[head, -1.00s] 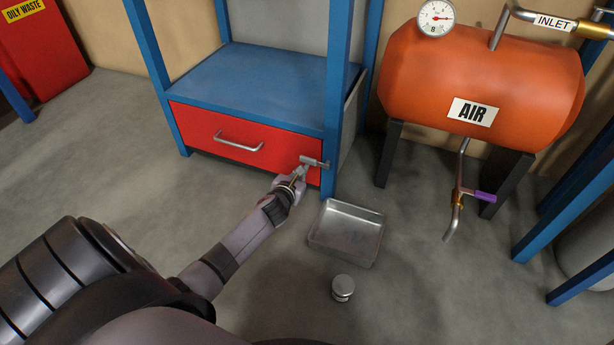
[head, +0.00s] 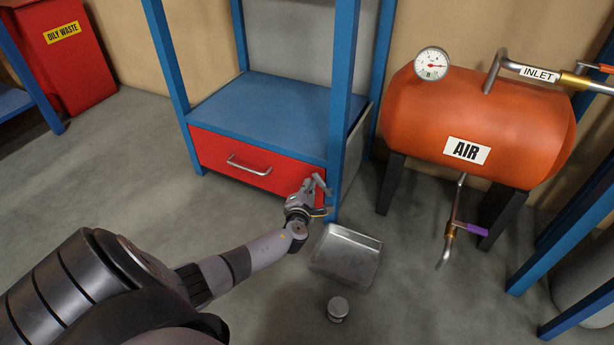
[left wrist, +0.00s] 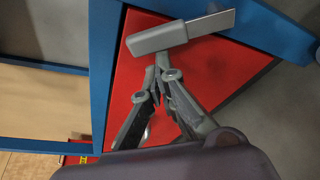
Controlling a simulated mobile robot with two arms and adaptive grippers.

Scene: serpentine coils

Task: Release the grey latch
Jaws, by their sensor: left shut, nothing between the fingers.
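The grey latch (head: 321,184) is at the right end of the red drawer (head: 222,156), by the blue front post. It sits tilted, its left end higher than its right. In the left wrist view the latch (left wrist: 157,40) has a thick grey grip over the red face and a flat silver end lying across the blue post. My left gripper (head: 310,190) is shut and empty, close against the latch. In the left wrist view its fingertips (left wrist: 163,68) meet just at the grip; I cannot tell whether they touch. My right gripper is not in view.
A metal tray (head: 338,276) and a small round metal thing (head: 338,308) are on the floor near my left arm. An orange air tank (head: 480,120) on black legs stands right, with a purple-handled valve (head: 472,229) below.

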